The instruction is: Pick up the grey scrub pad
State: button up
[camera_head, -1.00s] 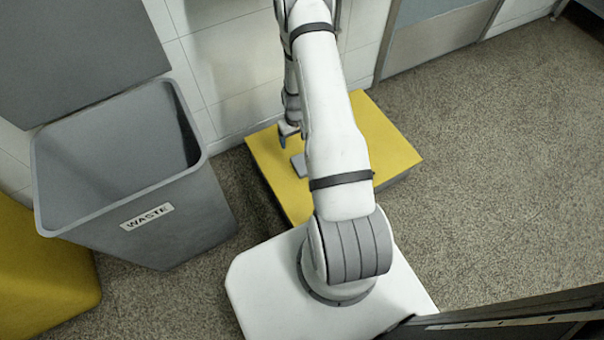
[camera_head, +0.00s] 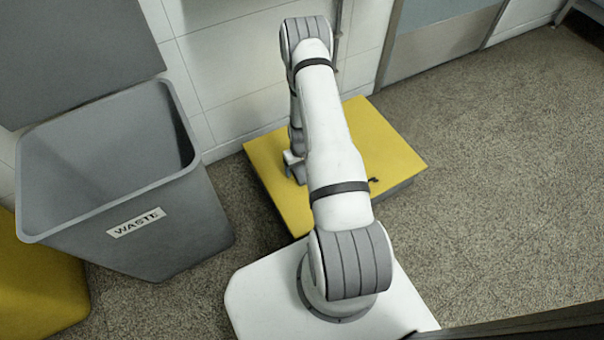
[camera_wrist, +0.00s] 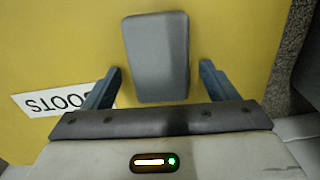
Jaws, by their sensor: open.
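The grey scrub pad (camera_wrist: 158,57) is a rounded rectangular block lying on a yellow surface (camera_wrist: 60,45), seen in the wrist view. My gripper (camera_wrist: 160,72) is open, its two blue-grey fingers on either side of the near part of the pad. Gaps show between the pad and both fingers, and the pad's far part extends beyond the fingertips. In the head view, my gripper (camera_head: 294,160) is low over the yellow platform (camera_head: 385,140), partly hidden by my arm. The pad cannot be clearly told from my gripper there.
A grey bin labelled WASTE (camera_head: 165,235) stands left of the platform. A tiled wall (camera_head: 235,65) is behind it. A white label (camera_wrist: 35,102) with dark lettering, partly covered by a finger, is on the yellow surface. Speckled floor (camera_head: 500,180) lies open to the right.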

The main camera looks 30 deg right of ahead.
jog(key=c, duration=1.1)
jog(key=shift+o, duration=0.2)
jog(key=shift+r, duration=0.15)
